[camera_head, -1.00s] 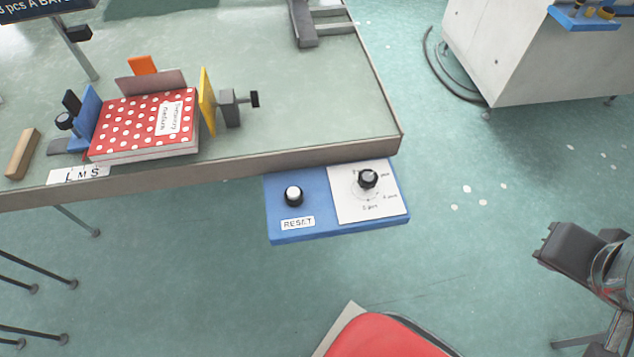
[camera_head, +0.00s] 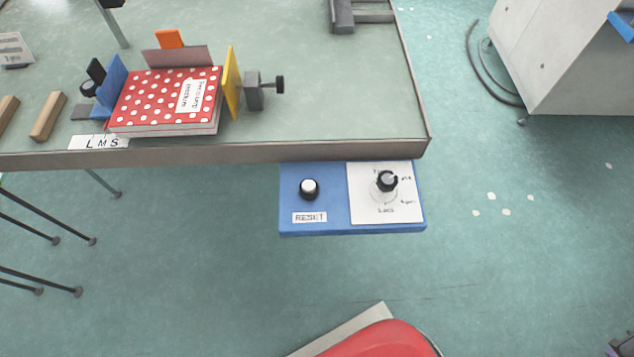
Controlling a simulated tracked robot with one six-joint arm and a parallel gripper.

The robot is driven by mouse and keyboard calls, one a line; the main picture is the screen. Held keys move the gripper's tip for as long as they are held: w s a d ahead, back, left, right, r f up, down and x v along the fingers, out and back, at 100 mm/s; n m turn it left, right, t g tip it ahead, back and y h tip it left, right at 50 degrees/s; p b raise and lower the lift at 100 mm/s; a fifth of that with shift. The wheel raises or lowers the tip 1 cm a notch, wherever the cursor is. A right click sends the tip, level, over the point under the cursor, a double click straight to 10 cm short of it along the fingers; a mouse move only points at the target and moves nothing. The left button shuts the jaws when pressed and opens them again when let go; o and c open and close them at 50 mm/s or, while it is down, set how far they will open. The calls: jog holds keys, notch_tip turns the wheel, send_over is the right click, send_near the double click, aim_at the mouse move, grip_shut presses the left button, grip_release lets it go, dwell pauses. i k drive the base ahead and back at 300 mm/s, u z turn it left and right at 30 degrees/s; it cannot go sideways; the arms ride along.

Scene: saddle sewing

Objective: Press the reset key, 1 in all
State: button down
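The reset key (camera_head: 309,188) is a round white-topped button with a black collar. It stands on the left half of a blue panel (camera_head: 330,226) at the table's front edge, above a label reading RESET (camera_head: 309,217). Nothing touches the key. A black rotary knob (camera_head: 387,181) sits on a white dial plate on the panel's right half. A dark sliver at the bottom right corner seems to be the tip of my gripper (camera_head: 621,345); the rest is out of frame. It is far from the key, and I cannot see its opening.
On the table (camera_head: 330,110) lies a red polka-dot booklet (camera_head: 165,98) between blue and yellow plates. A grey clamp (camera_head: 256,92) stands beside it. A red seat (camera_head: 380,342) is at the bottom. A pale cabinet (camera_head: 560,65) stands at top right.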

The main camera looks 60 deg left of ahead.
aim_at(308, 185)
jog(key=z, duration=0.05)
jog(key=k, duration=1.6)
jog(key=u, duration=2)
jog(key=i, duration=0.65)
jog(key=u, duration=0.05)
